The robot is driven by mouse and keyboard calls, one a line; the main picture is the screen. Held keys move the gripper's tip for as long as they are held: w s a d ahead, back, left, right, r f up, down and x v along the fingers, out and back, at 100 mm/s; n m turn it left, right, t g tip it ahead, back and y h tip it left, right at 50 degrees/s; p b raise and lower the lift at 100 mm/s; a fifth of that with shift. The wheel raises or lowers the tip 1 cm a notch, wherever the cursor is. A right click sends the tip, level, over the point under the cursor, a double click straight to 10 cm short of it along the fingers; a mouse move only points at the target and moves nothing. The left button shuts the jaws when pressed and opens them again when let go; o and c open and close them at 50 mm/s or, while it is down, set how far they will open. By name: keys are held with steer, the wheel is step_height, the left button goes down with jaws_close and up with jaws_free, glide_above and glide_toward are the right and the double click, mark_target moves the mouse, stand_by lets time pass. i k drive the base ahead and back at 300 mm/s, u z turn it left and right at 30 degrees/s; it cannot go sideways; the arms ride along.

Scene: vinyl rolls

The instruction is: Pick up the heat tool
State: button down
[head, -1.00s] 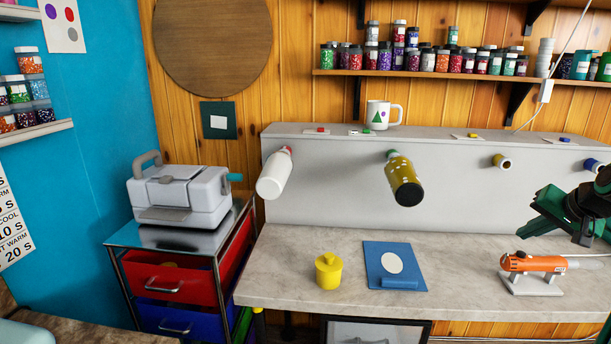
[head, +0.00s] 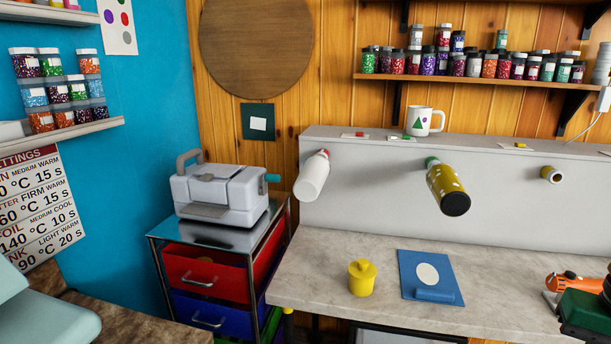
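The heat tool (head: 562,281) is orange and lies at the right edge of the grey worktop, on a light stand (head: 550,300). Only its left part shows. My dark green and black gripper (head: 590,312) is at the lower right edge of the picture, in front of the tool, and hides its right part. The gripper is cut off by the frame and its fingers cannot be made out. I cannot tell whether it touches the tool.
A yellow lidded pot (head: 362,280) and a blue board with a white oval (head: 446,294) stand on the worktop (head: 320,262). Vinyl rolls (head: 447,188) stick out from the grey panel above. A grey press (head: 222,197) stands on a drawer cart at left.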

mark_target(559, 284)
steer(key=z, duration=1.2)
